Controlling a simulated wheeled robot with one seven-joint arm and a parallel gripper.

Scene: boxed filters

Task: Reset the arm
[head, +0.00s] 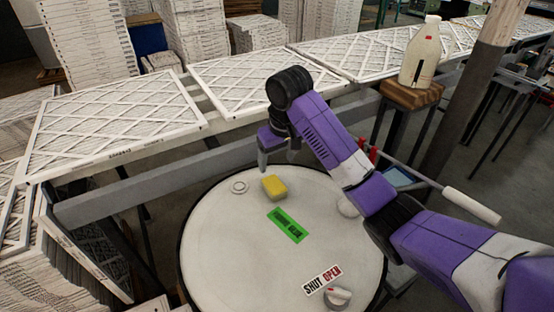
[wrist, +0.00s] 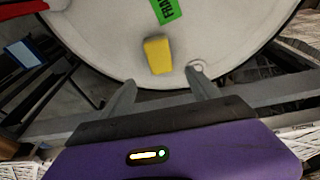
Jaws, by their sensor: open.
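My gripper (head: 278,152) hangs over the far edge of a round white table (head: 225,255), at the end of my purple and white arm. In the wrist view my gripper (wrist: 162,92) has its two fingers spread wide with nothing between them. A yellow block (head: 275,187), perhaps a sponge, lies on the table just beyond the fingertips in the wrist view (wrist: 157,55). It is apart from the fingers.
A white ring (head: 239,187), a green label (head: 286,226), a "SHUT OPEN" sign (head: 323,281) and a knob (head: 338,296) are on the table. A rail with boxed filters (head: 115,115) runs behind. A jug (head: 421,55) stands on a wooden stool (head: 411,95).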

